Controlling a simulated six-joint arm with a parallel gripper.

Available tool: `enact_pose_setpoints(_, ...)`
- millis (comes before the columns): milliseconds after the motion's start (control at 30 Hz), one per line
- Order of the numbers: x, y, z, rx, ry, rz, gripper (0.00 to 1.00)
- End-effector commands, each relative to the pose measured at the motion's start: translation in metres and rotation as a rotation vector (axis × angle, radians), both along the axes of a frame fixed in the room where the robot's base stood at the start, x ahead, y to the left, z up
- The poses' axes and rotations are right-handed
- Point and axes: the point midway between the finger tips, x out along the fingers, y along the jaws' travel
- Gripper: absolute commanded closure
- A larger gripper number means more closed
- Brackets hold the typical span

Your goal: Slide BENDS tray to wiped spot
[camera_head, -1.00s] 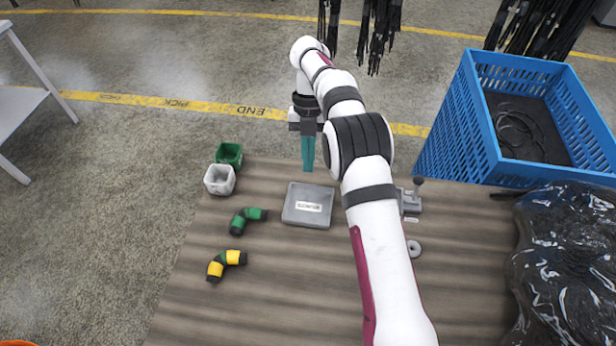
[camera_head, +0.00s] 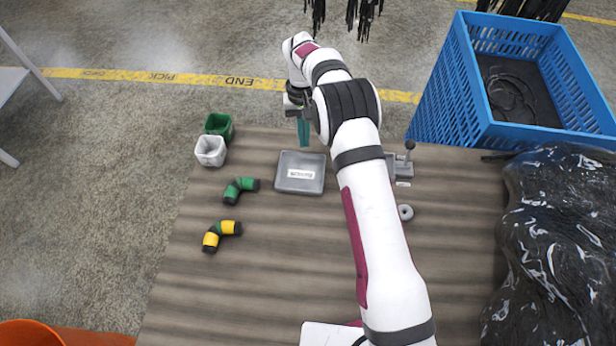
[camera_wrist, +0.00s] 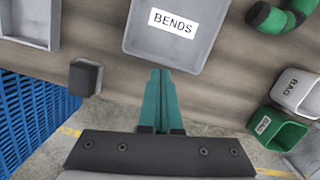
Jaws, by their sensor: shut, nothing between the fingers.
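The grey BENDS tray (camera_head: 287,183) lies flat on the striped table, near its far edge. The wrist view shows its pale floor and white BENDS label at the top (camera_wrist: 206,40). My gripper (camera_head: 304,145) has teal fingers and is shut with nothing in it, just beyond the tray's far edge. In the wrist view its fingertips (camera_wrist: 160,72) end close to the tray's edge. I cannot tell whether they touch it. No wiped spot stands out on the table.
A green bin (camera_head: 219,125), a white bin (camera_head: 210,150), a green-black elbow (camera_head: 241,188) and a yellow-black elbow (camera_head: 221,236) are left of the tray. A lever fixture (camera_head: 402,166) and grey ring (camera_head: 405,212) are right. A blue crate (camera_head: 450,100) and black bag (camera_head: 555,240) stand farther right.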

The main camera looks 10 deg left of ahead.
Motion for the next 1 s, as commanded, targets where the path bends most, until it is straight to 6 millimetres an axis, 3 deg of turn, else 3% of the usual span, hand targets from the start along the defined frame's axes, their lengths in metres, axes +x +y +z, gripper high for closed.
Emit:
enact_pose_setpoints(633, -0.117, -0.025, 0.001, 0.001, 0.003, -0.003, 1.0)
enact_pose_setpoints(800, -0.117, -0.025, -0.013, 0.001, 0.003, -0.004, 1.0)
enact_pose_setpoints(1000, -0.116, -0.025, -0.017, 0.001, 0.002, -0.002, 1.0)
